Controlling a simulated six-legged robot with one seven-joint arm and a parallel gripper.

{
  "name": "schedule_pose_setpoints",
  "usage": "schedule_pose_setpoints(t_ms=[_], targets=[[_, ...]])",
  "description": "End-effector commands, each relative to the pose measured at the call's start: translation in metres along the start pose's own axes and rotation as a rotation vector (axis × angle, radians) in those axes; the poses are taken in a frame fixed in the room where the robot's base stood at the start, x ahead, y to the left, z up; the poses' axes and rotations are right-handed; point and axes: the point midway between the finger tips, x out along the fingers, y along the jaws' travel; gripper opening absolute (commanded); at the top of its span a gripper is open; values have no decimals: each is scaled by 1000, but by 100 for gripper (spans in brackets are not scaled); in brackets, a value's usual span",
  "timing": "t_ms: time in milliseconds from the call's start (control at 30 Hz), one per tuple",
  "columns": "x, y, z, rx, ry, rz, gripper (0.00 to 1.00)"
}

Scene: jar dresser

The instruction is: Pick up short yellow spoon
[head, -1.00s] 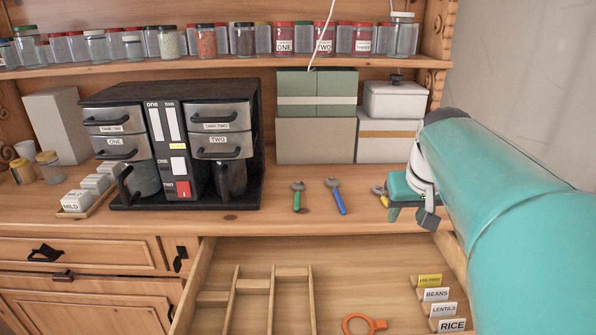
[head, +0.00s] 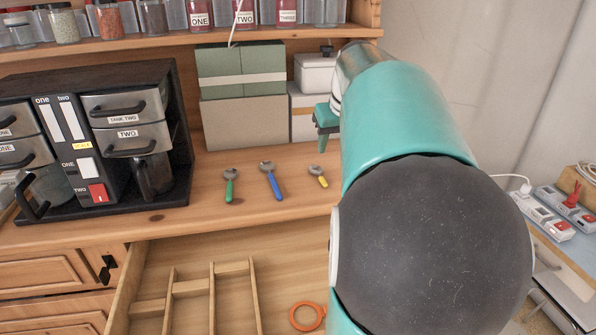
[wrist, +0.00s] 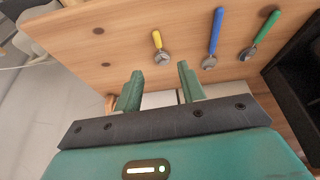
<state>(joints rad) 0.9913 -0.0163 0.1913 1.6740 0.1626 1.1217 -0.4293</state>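The short yellow spoon (head: 318,176) lies on the dresser top, right of the blue-handled spoon (head: 271,181) and the green-handled spoon (head: 230,186). In the wrist view the yellow spoon (wrist: 160,46) is ahead of my fingers, with the blue spoon (wrist: 213,38) and the green spoon (wrist: 260,36) to its right. My gripper (wrist: 160,88) is open and empty, its two green fingers apart. In the head view my gripper (head: 322,128) is partly hidden by my arm; it is above the dresser top near the white boxes, apart from the yellow spoon.
An open drawer (head: 190,262) with wooden dividers and an orange ring (head: 307,316) is below the spoons. Green and grey boxes (head: 243,122) stand behind them. A black coffee machine (head: 90,135) is at left. A side table with power strips (head: 560,212) is at right.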

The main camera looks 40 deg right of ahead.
Motion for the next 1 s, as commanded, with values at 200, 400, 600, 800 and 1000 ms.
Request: schedule_pose_setpoints(t_ms=[200,400,600,800,1000], targets=[[14,8,4,14,-3,2,40],[51,10,7,16,-5,3,40],[80,9,6,14,-2,3,40],[97,9,7,14,-3,3,40],[128,8,7,12,-2,2,40]])
